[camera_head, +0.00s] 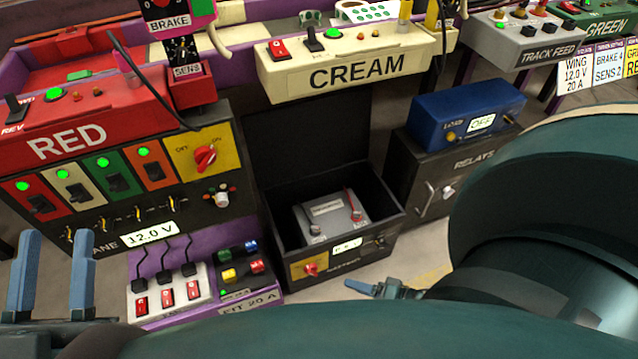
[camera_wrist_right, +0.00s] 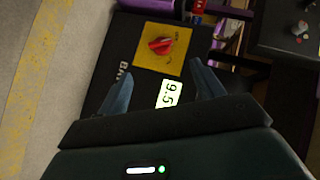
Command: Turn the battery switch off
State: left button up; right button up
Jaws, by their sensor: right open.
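The battery box (camera_head: 335,275) is a black open-topped case on the floor, with a grey battery (camera_head: 330,218) inside. Its front carries a red rotary switch (camera_head: 310,269) on a small yellow plate. The right wrist view shows the red switch (camera_wrist_right: 160,45) on the yellow plate (camera_wrist_right: 178,62), beside a display reading 9.5 (camera_wrist_right: 168,95). My right gripper (camera_wrist_right: 162,70) is open and empty, facing this front, with the switch beyond its fingertips and apparently untouched. In the head view my right gripper (camera_head: 375,287) is right of the box. My left gripper (camera_head: 55,250) is open and empty at far left.
The red lane console (camera_head: 70,135) has another red rotary switch (camera_head: 205,158) marked OFF and ON. A purple-edged unit with coloured buttons (camera_head: 240,268) stands just left of the battery box. A relays box (camera_head: 425,190) with a blue unit (camera_head: 465,112) stands right. My right arm covers the lower right.

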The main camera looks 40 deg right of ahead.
pick_arm(q)
jog(key=r+m+h+b, duration=0.1)
jog(key=m+h, duration=0.1)
jog(key=r+m+h+b, duration=0.1)
jog(key=r+m+h, duration=0.1)
jog(key=r+m+h+b, duration=0.1)
jog(key=r+m, duration=0.1)
jog(key=shift+s+a+h+b, duration=0.25)
jog(key=shift+s+h+b, duration=0.15)
pick_arm(e)
jog(key=x, duration=1.3)
jog(key=shift+s, duration=0.1)
jog(key=shift+c, duration=0.6)
